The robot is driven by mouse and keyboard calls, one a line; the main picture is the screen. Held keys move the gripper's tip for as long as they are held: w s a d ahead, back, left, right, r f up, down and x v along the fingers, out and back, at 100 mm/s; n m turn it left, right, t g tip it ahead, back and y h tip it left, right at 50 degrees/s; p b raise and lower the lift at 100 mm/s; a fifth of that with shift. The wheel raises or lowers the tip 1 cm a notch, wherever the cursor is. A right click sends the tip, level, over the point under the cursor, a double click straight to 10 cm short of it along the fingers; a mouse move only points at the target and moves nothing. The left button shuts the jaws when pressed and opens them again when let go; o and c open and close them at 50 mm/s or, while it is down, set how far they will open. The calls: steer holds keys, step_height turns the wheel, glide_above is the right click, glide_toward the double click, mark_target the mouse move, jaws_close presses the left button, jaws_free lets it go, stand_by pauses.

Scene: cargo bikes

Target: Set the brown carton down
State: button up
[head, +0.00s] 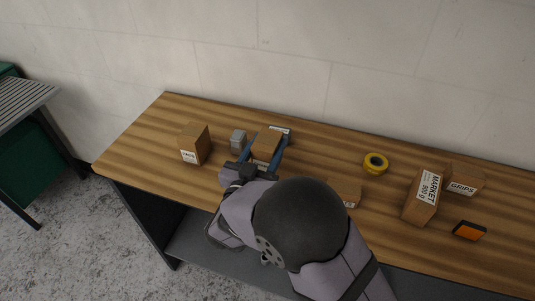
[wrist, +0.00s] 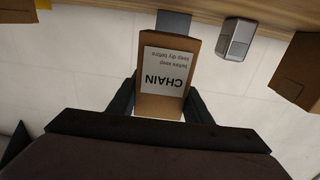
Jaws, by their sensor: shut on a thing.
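My gripper (head: 267,150) is shut on a brown carton (head: 268,138), with one blue-grey finger along each side of it. In the wrist view, this carton (wrist: 160,108) sits between the fingers, with a white label reading CHAIN upside down. The carton is over the rear left part of the wooden workbench (head: 310,150). I cannot tell whether its base touches the bench top. My arm and the fingers hide part of it in the head view.
A small grey block (head: 238,138) stands close left of the held carton, and another brown carton (head: 195,144) farther left. A grey item (wrist: 173,22) is just beyond it. Right are a yellow tape roll (head: 376,163), several cartons, and an orange-black box (head: 469,231).

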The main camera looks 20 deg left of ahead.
mark_target(260, 166)
steer(key=shift+f+p, duration=0.35)
steer(key=shift+f, duration=1.25)
steer(key=shift+f, duration=0.2)
steer(key=o, duration=1.3)
steer(key=shift+s, duration=0.1)
steer(key=s+b, duration=0.1)
steer(key=s, duration=0.3)
steer(key=s+b, duration=0.1)
steer(key=shift+s+a+b, duration=0.35)
steer(key=shift+s, duration=0.05)
steer(key=shift+o, duration=0.4)
steer(key=shift+s+r, duration=0.1)
steer(key=shift+s, duration=0.55)
